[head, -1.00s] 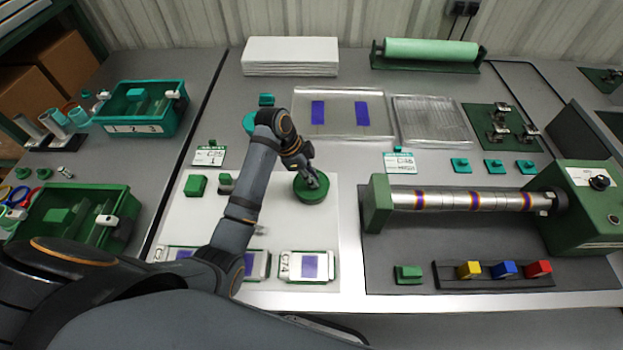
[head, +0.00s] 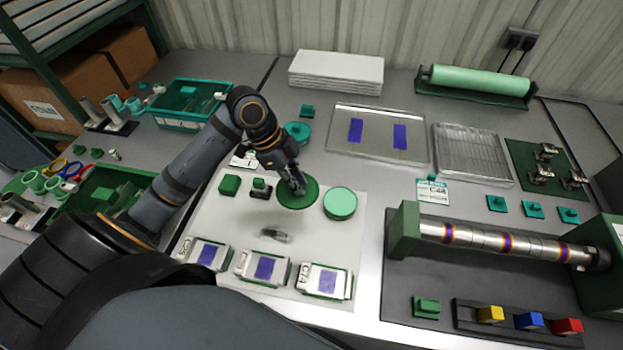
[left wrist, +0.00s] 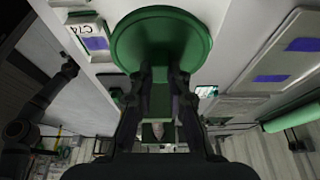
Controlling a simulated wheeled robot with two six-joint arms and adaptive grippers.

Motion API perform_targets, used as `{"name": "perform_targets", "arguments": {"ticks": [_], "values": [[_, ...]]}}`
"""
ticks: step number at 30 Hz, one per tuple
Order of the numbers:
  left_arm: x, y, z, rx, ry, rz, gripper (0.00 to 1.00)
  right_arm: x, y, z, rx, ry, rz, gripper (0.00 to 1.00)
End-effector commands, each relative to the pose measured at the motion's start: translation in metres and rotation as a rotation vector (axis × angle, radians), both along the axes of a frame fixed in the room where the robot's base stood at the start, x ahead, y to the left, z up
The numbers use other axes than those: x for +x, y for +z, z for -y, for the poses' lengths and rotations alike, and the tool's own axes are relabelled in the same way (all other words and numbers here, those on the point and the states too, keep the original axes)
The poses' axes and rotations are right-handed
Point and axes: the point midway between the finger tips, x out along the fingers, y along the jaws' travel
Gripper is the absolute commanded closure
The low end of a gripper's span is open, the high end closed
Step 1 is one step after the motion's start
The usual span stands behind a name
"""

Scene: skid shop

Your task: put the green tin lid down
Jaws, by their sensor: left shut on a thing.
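The green tin lid (head: 297,193) is a dark green disc over the white mat. My left gripper (head: 296,182) is shut on it from above. I cannot tell whether the lid touches the mat. In the left wrist view the lid (left wrist: 160,45) sits between my fingertips (left wrist: 160,75), its round face filling the top middle. A round tin (head: 340,203) with a pale green top stands just right of the lid. My right gripper (left wrist: 70,68) seems to show small and dark at the left of the left wrist view; its jaws are unclear.
Labelled blocks with purple patches (head: 265,267) line the mat's front edge. Small green blocks (head: 229,185) stand left of the lid, and a teal round container (head: 298,131) behind it. A metal roller (head: 505,243) lies to the right. The mat (head: 225,222) has bare room in front.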

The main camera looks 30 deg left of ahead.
Motion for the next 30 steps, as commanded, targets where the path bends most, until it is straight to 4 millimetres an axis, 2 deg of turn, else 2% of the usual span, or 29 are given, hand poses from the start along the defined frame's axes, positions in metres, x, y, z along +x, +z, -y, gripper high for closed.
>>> {"name": "perform_targets", "arguments": {"ticks": [14, 20, 26, 30], "values": [[-0.01, 0.005, -0.007, -0.001, 0.004, -0.004, 1.0, 0.0, 0.001, 0.0, 0.0, 0.0, 0.0, 0.6], [-0.018, -0.006, -0.01, 0.009, 0.123, -0.007, 1.0, 0.0, -0.009, 0.0, 0.0, 0.0, 0.0, 0.6], [-0.035, -0.016, 0.0, 0.008, 0.275, -0.008, 1.0, 0.0, -0.02, 0.0, -0.001, 0.0, 0.0, 0.6], [-0.05, -0.022, 0.015, 0.002, 0.345, -0.007, 1.0, 0.0, -0.026, 0.001, -0.001, 0.0, 0.0, 0.6]]}}
